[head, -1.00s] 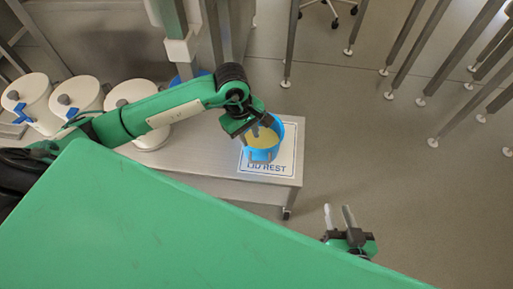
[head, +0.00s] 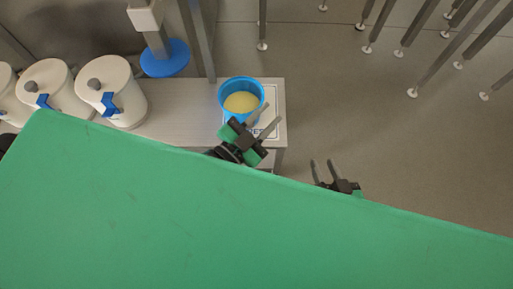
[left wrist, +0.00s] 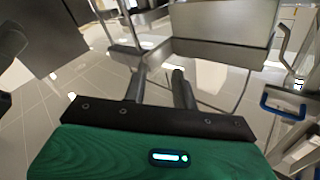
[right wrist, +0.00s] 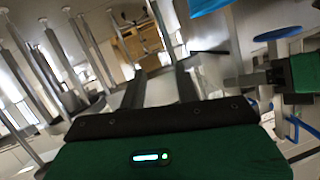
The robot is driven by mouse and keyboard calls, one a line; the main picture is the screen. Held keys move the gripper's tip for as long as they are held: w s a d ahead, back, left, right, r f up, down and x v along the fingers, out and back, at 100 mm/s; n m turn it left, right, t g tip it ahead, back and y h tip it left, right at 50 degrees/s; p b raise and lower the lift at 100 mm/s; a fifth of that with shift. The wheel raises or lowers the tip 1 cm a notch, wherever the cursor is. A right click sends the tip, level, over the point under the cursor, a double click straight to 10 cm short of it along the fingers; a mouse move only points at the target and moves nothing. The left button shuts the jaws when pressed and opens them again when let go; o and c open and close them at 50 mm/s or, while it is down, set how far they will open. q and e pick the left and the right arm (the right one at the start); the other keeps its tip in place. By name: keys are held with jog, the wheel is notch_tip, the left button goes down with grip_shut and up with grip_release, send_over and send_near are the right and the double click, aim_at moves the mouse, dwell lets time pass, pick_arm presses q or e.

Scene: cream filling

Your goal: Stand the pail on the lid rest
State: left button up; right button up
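The blue pail (head: 229,88), with pale yellow cream in it, stands upright on the white lid rest mat (head: 274,98) at the table's right end. The mat's lettering is mostly hidden. My left gripper (head: 271,114) is open at the pail's near right side in the head view, with its fingers over the mat. The left wrist view shows nothing between its fingers (left wrist: 160,84). My right gripper (head: 322,164) is open and empty, off the table's right end. In the right wrist view, part of a blue thing, probably the pail (right wrist: 206,5), shows at the top edge.
Several white lidded containers with blue handles (head: 112,92) stand on the left of the steel table (head: 180,112). Metal legs (head: 440,70) stand at the upper right.

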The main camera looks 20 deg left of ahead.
pick_arm(q)
jog(key=s+f+n+g+y, duration=0.2)
jog(key=s+f+n+g, duration=0.2)
jog(key=f+n, duration=0.3)
jog(key=shift+s+a+f, duration=0.3)
jog(key=shift+s+f, duration=0.15)
jog(key=shift+s, duration=0.05)
